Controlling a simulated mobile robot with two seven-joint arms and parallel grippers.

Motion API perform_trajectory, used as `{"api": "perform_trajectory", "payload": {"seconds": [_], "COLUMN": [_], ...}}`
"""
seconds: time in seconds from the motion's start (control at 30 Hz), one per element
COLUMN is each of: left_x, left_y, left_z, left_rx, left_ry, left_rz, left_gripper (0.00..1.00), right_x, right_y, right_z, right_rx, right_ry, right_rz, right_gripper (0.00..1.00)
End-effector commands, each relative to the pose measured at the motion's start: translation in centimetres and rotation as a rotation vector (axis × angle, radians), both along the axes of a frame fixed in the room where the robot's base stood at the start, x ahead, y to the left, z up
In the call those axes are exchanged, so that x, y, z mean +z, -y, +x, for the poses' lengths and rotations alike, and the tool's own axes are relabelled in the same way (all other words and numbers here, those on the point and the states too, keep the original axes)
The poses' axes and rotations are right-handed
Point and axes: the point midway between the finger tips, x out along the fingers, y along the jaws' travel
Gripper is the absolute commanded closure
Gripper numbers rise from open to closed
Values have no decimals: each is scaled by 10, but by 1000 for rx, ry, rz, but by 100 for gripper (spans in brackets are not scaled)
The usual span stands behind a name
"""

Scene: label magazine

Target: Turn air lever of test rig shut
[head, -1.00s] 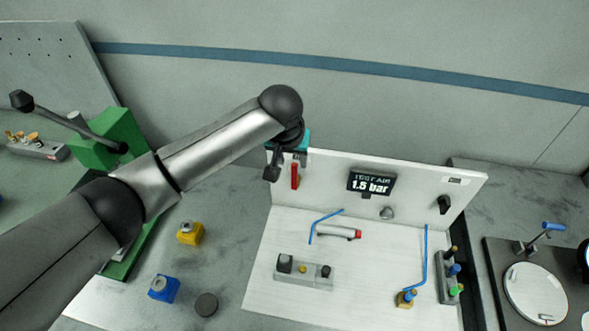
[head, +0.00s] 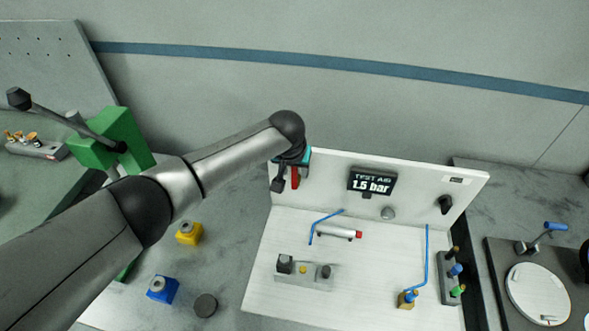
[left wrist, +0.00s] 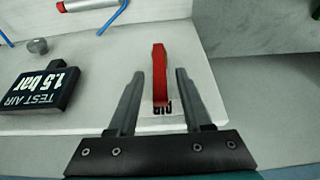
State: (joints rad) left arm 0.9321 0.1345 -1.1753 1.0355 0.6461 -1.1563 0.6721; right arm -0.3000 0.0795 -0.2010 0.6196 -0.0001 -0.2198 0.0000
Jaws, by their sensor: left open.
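The test rig is a white base with an upright white panel (head: 325,172), and its display (head: 371,183) reads 1.5 bar. The red air lever (head: 295,178) is at the panel's left end, partly hidden by my gripper in the head view. In the left wrist view the red lever (left wrist: 160,75) stands between the two dark fingers, with a gap on each side and its end near the "AIR" lettering. My left gripper (left wrist: 155,85) is open around the lever; in the head view it is the dark shape (head: 280,184) at the panel's left end. My right gripper is not in view.
On the rig base are a silver cylinder with a red end (head: 338,232), blue tubes (head: 427,255) and a grey block (head: 308,277). A yellow block (head: 188,233), a blue block (head: 163,289) and a dark puck (head: 205,305) lie left of it. A green press (head: 110,140) stands farther left.

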Motion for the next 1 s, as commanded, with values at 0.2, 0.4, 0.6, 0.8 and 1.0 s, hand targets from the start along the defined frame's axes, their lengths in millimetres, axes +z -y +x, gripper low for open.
{"api": "perform_trajectory", "payload": {"seconds": [0.2, 0.4, 0.6, 0.8, 1.0], "left_x": [0, 0, 0, 0, 0], "left_y": [0, 0, 0, 0, 0], "left_z": [0, 0, 0, 0, 0], "left_rx": [0, 0, 0, 0, 0], "left_ry": [0, 0, 0, 0, 0], "left_rz": [0, 0, 0, 0, 0], "left_gripper": [65, 87, 100, 100, 100], "right_x": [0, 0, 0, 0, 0], "right_y": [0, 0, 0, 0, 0], "right_z": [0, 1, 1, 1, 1], "right_rx": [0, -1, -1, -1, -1], "right_ry": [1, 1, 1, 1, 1], "right_rz": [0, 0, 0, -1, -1], "right_gripper": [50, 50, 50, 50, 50]}}
